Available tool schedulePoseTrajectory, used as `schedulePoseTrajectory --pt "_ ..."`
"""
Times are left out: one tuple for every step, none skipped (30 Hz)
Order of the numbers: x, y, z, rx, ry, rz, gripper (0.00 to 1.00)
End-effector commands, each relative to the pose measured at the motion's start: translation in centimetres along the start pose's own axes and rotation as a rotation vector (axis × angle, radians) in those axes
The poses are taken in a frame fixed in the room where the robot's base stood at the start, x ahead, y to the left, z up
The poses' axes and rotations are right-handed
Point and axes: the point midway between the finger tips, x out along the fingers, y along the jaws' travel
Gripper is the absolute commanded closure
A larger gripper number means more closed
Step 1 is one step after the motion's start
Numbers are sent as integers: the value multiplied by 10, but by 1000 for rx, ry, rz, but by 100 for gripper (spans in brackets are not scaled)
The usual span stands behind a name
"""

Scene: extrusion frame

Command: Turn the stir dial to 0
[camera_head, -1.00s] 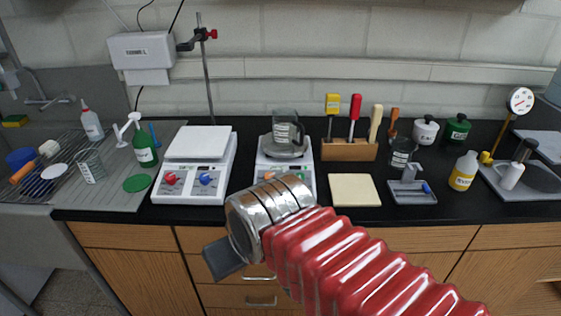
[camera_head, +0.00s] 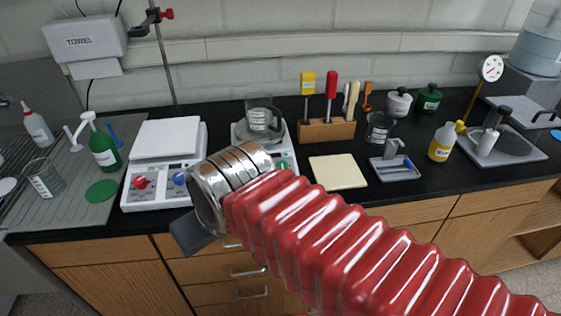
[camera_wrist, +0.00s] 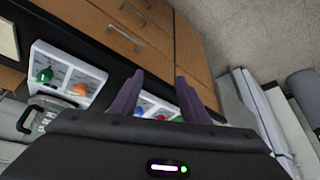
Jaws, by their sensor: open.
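The left white hot plate (camera_head: 168,155) has a red dial (camera_head: 141,182) and a blue dial (camera_head: 178,178) on its front. These also show in the wrist view as a blue dial (camera_wrist: 139,111) and a red dial (camera_wrist: 178,119), partly behind my fingers. A second white plate unit (camera_head: 280,150) carries a clear beaker. Its green dial (camera_wrist: 45,75) and orange dial (camera_wrist: 80,90) show in the wrist view; my wrist hides its lower front in the head view. I cannot read the dial labels. My gripper (camera_wrist: 159,78) is open and empty, in front of the counter, apart from the dials.
A green bottle (camera_head: 104,150) stands left of the left plate. A wooden tool block (camera_head: 326,131), a cream pad (camera_head: 338,172) and a grey tray (camera_head: 395,168) lie to the right. Wooden drawers (camera_head: 110,285) front the counter. A metal stand rises behind the left plate.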

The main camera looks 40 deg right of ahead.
Motion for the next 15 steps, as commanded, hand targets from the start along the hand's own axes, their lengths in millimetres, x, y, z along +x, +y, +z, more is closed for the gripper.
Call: schedulePoseTrajectory --pt "-1 3 -4 29 -5 5 59" --pt "-2 6 -6 54 -10 9 59" --pt "-3 13 -10 94 -17 15 59" --pt "-4 18 -14 131 -21 21 59" --pt "-5 23 -19 172 -28 27 59" --pt "-7 30 -25 235 -37 37 59" --pt "-9 36 -30 287 -43 46 59" --pt "-10 42 -35 343 -50 54 59" --pt "-13 51 -42 421 -61 67 59" --pt "-14 59 -48 483 -67 77 59" --pt "-16 66 -53 545 -74 87 59" --pt "-18 77 -60 627 -82 101 59" --pt "-19 84 -65 690 -88 111 59" --pt "-20 93 -70 751 -94 121 59" --pt "-22 104 -76 833 -101 135 59"
